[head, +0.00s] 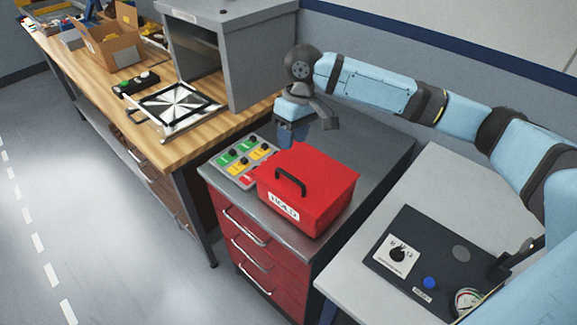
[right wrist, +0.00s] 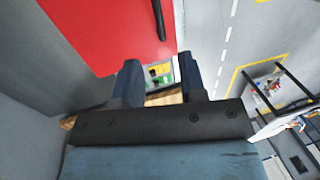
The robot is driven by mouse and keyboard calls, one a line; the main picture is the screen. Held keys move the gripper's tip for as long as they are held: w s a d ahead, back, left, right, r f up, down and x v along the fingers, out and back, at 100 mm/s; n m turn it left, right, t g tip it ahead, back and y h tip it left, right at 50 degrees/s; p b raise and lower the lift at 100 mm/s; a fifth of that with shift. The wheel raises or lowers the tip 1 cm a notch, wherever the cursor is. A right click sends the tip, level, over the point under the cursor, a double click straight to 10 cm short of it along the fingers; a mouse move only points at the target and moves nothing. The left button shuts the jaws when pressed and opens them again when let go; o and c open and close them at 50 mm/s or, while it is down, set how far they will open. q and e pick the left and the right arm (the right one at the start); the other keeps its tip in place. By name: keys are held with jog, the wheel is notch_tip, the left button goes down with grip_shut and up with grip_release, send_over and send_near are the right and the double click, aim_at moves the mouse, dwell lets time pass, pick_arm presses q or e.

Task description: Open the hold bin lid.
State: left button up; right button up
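The red hold bin (head: 312,200) stands on the grey top of a red drawer cabinet (head: 270,250). Its lid is down, with a black handle (head: 291,180) on it. A white label (head: 284,206) is on the front. My right gripper (head: 293,137) hangs behind the bin at its far left side, apart from the handle. In the right wrist view its two fingers (right wrist: 160,82) are spread with nothing between them, and the red lid (right wrist: 110,30) and part of the handle (right wrist: 158,18) show beyond. My left gripper is not in view.
A button panel (head: 244,161) with green and yellow squares lies left of the bin. A grey open-fronted cabinet (head: 235,60) stands on the wooden bench behind. A dark control panel (head: 430,265) lies on a grey table at the right. The cabinet top behind the bin is clear.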

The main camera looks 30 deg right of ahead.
aim_at(286, 173)
jog(key=f, duration=0.3)
jog(key=a+f, duration=0.1)
jog(key=f, duration=0.5)
jog(key=shift+s+a, duration=0.25)
jog(key=shift+a, duration=0.05)
grip_shut()
